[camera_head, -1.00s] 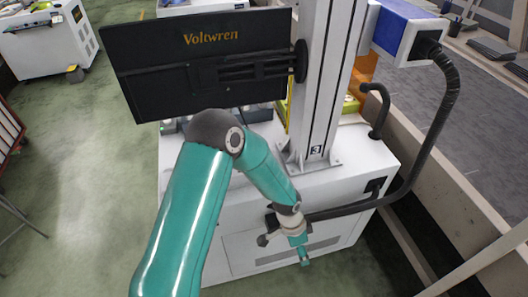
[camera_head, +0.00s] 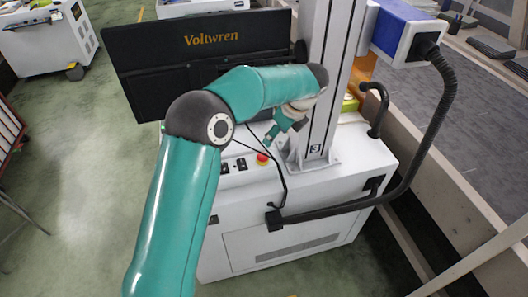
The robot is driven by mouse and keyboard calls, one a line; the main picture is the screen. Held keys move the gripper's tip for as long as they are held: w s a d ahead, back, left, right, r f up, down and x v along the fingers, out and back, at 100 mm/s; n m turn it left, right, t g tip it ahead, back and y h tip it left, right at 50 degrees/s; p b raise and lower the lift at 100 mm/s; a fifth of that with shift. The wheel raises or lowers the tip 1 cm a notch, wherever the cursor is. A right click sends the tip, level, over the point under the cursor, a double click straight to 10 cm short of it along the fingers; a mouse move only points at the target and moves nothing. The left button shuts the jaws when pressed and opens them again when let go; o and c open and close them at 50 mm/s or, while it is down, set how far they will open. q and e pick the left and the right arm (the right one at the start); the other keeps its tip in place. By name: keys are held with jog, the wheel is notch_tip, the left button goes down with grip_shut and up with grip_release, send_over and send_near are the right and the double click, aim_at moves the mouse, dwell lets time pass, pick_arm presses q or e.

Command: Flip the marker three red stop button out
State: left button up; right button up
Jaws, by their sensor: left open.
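The red stop button (camera_head: 262,158) sits on a small yellow base on top of the white cabinet (camera_head: 350,166), left of the post's foot. The black-on-white marker 3 (camera_head: 316,149) is at the bottom of the pale upright post (camera_head: 322,85). My left gripper (camera_head: 270,138) points down and left, just above and behind the button in the picture. It is open and seems empty, with a gap showing between it and the button. Its fingers are small and partly unclear. My right gripper is out of view.
A black monitor (camera_head: 145,65) marked Voltwren stands behind my left arm. Black switches (camera_head: 233,165) lie left of the button, and a thin black cable (camera_head: 283,185) loops to its right.

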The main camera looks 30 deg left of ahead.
aim_at(263, 155)
pick_arm(q)
jog(key=p+x, duration=0.1)
jog(key=x, duration=1.1)
jog(key=shift+d, duration=0.1)
grip_shut()
